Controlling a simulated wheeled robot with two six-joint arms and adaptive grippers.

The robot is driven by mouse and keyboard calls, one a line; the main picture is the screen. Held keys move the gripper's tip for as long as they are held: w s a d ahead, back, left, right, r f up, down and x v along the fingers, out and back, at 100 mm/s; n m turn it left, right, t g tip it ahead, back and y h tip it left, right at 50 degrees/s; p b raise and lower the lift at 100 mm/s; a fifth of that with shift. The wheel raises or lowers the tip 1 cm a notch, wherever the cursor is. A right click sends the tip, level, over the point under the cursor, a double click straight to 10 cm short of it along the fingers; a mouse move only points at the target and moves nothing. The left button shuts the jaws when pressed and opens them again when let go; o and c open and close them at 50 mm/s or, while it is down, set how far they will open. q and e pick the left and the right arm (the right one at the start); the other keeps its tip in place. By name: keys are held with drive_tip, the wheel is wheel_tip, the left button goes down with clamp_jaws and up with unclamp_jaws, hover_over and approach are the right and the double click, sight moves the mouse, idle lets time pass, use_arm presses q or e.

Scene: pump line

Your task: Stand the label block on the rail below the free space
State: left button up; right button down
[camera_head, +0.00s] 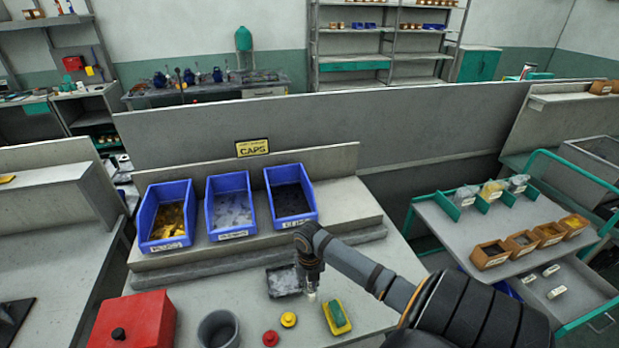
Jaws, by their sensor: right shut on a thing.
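My right gripper (311,291) points down over the bench, in front of the blue bins. It is shut on a small pale piece, which shows only as a light tip between the fingers; I cannot read any label on it. Three blue bins stand in a row on the raised step: the left bin (146,222) holds yellow pieces, the middle bin (212,222) grey-white ones, the right bin (272,205) dark ones. Bare step lies right of the right bin. The rail (200,260) runs along the step's front, below the bins. My left gripper is out of view.
A dark tray (274,284) lies beside the gripper. A red box (150,322), grey cup (205,328), yellow knob (288,319), red knob (270,338) and green-yellow sponge (336,318) stand at the front. A cart (455,235) with small boxes is at right.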

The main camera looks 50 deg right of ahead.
sight(310, 287)
drive_tip(key=shift+f+p, duration=0.45)
drive_tip(key=shift+f, duration=1.2)
drive_tip(key=c, duration=1.3)
unclamp_jaws()
